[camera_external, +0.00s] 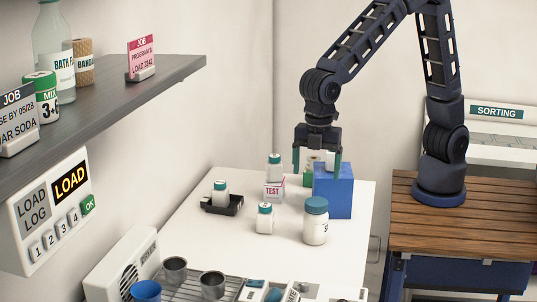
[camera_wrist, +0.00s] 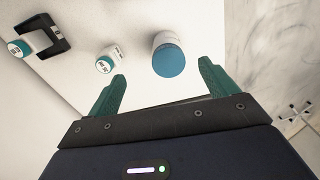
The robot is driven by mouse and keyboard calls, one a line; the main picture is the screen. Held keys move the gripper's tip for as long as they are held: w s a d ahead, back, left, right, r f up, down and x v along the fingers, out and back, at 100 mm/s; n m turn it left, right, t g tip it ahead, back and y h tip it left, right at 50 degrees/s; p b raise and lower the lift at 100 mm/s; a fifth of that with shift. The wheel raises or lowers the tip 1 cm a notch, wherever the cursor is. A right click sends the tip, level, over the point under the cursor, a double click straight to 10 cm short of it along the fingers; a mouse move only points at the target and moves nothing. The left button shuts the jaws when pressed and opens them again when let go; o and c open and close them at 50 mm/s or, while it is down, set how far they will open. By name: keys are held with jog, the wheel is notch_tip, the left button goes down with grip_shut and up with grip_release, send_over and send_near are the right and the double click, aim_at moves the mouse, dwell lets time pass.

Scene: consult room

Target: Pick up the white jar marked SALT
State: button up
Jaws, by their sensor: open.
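A large white jar (camera_external: 315,228) with a teal lid stands upright on the white worktop. Dark lettering shows only at its right edge, so I cannot read the full word. In the wrist view the jar (camera_wrist: 160,42) is seen from above, its teal lid ahead of and between my fingertips. My gripper (camera_external: 317,170) is open and empty, pointing down above the worktop, higher than the jar and apart from it. Its teal fingers show in the wrist view (camera_wrist: 162,76) with nothing between them.
A blue block (camera_external: 333,192) stands behind the jar. A small white bottle (camera_external: 265,220) stands left of it. Another bottle (camera_external: 220,194) is at a black holder (camera_external: 236,206). Metal cups (camera_external: 212,286) and a rack are in front.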

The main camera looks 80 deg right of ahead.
aim_at(316, 203)
jog(key=shift+s+a+f+n, duration=0.2)
jog(key=shift+a+f, duration=0.15)
jog(key=shift+a, duration=0.2)
jog(key=shift+s+a+f+n, duration=0.15)
jog(key=shift+a+f, duration=0.15)
jog(key=shift+a, duration=0.25)
jog(key=shift+f, duration=0.4)
jog(key=shift+a+f, duration=0.15)
jog(key=shift+f, duration=4.85)
jog(key=c, duration=1.1)
jog(key=shift+r, duration=0.1)
